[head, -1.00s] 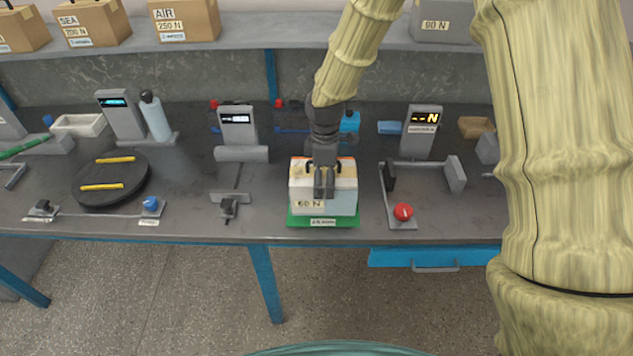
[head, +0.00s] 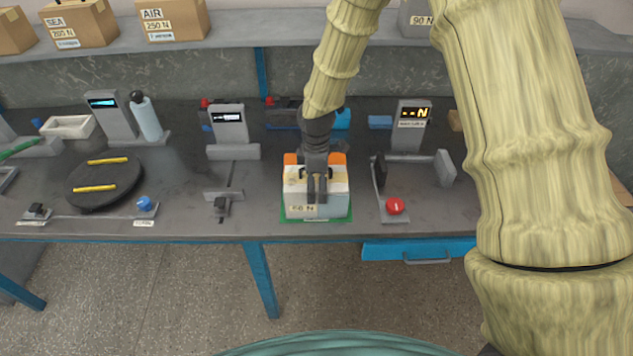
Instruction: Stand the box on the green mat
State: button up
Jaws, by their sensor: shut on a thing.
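The box hides most of the mat.
A clamp-like fixture with a red button (head: 395,206) stands close on the right. A grey stand with a display (head: 229,125) is at the left. A black round plate (head: 105,180) lies farther left. Cardboard boxes (head: 172,18) sit on the back shelf.

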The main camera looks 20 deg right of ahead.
jog(key=o, duration=1.7)
jog(key=shift+r+b, duration=1.5)
jog(key=shift+r, duration=4.6)
